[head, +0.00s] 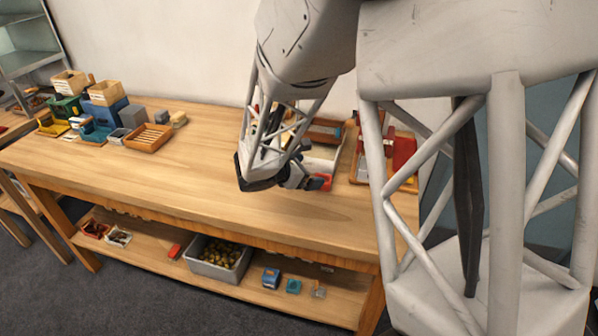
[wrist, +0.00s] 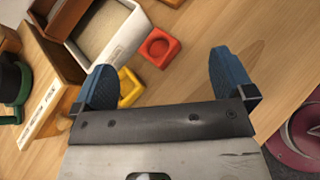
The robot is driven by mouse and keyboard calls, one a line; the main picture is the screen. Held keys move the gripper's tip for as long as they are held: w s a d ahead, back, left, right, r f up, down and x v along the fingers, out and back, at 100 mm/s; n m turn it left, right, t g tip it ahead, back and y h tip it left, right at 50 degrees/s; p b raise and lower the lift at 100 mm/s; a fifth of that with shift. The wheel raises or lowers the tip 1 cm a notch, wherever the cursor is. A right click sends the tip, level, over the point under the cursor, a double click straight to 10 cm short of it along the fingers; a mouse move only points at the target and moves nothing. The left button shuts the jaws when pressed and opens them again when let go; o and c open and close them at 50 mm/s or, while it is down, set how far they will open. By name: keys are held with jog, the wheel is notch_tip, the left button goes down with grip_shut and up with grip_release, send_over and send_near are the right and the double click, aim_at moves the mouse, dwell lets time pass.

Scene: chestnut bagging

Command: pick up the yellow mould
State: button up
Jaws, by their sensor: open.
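The yellow mould (wrist: 130,88) shows in the wrist view beside my left finger, partly hidden by that finger and the gripper body. I cannot make it out in the head view, where my arm covers that area. My gripper (wrist: 163,68) is open, its two blue fingers wide apart, with bare wood and part of a red mould between and beyond them. In the head view my gripper (head: 298,178) is over the right part of the table. The red mould (wrist: 158,47), square with a round hollow, lies just beyond the yellow one; it also shows in the head view (head: 322,181).
A white-walled tray (wrist: 118,42) and a wooden box (wrist: 45,100) stand left of the moulds in the wrist view. Bins and a slatted wooden tray (head: 149,137) stand at the table's left. The table's middle (head: 200,175) is clear. A grey crate (head: 216,270) sits on the lower shelf.

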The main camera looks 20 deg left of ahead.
jog(key=a+f+n, duration=0.1)
jog(key=a, duration=0.2)
jog(key=a+f+n+t+y, duration=0.1)
jog(key=a+f, duration=0.1)
jog(key=a, duration=0.1)
jog(key=a+f+n+t, duration=0.1)
jog(key=a+f+n, duration=0.1)
jog(key=a, duration=0.1)
jog(key=shift+w+a, duration=0.1)
jog(key=shift+a, duration=0.15)
jog(key=shift+x, duration=1.3)
jog(key=shift+w, duration=0.1)
jog(key=shift+x, duration=2.55)
jog(key=shift+a+f, duration=0.1)
jog(key=c, duration=1.2)
